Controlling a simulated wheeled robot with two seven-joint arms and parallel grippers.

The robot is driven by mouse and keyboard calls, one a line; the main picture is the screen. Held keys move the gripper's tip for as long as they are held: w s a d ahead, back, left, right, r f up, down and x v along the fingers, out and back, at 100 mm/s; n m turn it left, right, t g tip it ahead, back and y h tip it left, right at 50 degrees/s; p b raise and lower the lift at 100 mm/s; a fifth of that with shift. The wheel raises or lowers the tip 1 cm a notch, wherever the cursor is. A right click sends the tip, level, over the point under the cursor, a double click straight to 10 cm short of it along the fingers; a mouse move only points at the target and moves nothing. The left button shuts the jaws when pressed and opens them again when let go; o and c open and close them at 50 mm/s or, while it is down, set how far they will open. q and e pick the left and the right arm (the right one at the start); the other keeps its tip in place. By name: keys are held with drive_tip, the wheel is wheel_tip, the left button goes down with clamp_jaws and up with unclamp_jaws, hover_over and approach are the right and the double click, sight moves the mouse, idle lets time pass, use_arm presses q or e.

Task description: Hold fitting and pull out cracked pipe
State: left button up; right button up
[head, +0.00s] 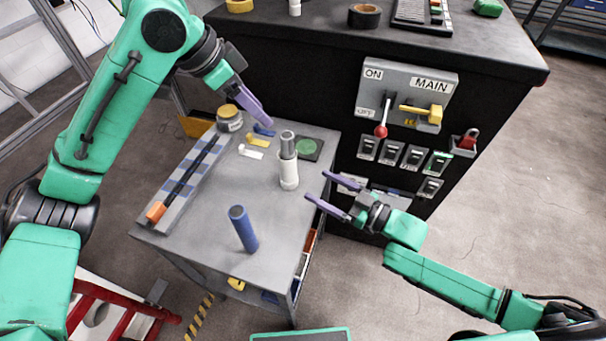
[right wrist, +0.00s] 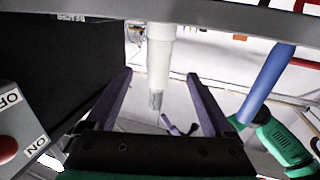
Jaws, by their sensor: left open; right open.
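A white fitting (head: 288,174) stands upright on the grey cart top (head: 205,215), with a grey pipe (head: 288,146) sticking up out of it. Any crack is too small to make out. My right gripper (head: 316,187) is open and empty just right of the fitting, its fingers pointing at it. In the right wrist view, which appears inverted, the fitting (right wrist: 160,60) and the grey pipe (right wrist: 155,99) show between the spread fingers. My left gripper (head: 258,114) is open above the cart, up and left of the pipe. A blue pipe (head: 243,229) stands nearer the front.
A green round mark on a dark pad (head: 308,148) lies behind the fitting. A jar (head: 229,119) and small yellow, blue and white pieces lie at the back left. A long rack (head: 190,178) lines the left edge. A black cabinet with a MAIN switch panel (head: 407,93) stands behind.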

drive_tip(key=x, duration=1)
drive_tip(key=shift+w+a, duration=0.1)
drive_tip(key=shift+w, duration=0.05)
clamp_jaws()
use_arm(q)
drive_tip(key=o, duration=0.4)
drive_tip(key=n+g+y, duration=0.1)
drive_tip(key=n+y, duration=0.3)
drive_tip(key=n, duration=0.2)
approach(286, 136)
drive_tip(key=shift+w+d+f, duration=0.1)
drive_tip(key=shift+d+f, duration=0.05)
drive_tip(key=shift+d, duration=0.2)
drive_tip(key=shift+d+f+n+y, duration=0.1)
drive_tip(key=shift+d+n+y, duration=0.05)
drive_tip(key=shift+n+y, duration=0.2)
use_arm(e)
drive_tip(key=shift+d+f, duration=0.1)
drive_tip(key=shift+d, duration=0.1)
use_arm(q)
drive_tip(key=f, duration=0.7)
drive_tip(key=w+f, duration=0.1)
drive_tip(key=f, duration=0.3)
drive_tip(key=shift+d+f, duration=0.2)
drive_tip(key=shift+f, duration=0.1)
use_arm(e)
drive_tip(key=shift+a, duration=0.15)
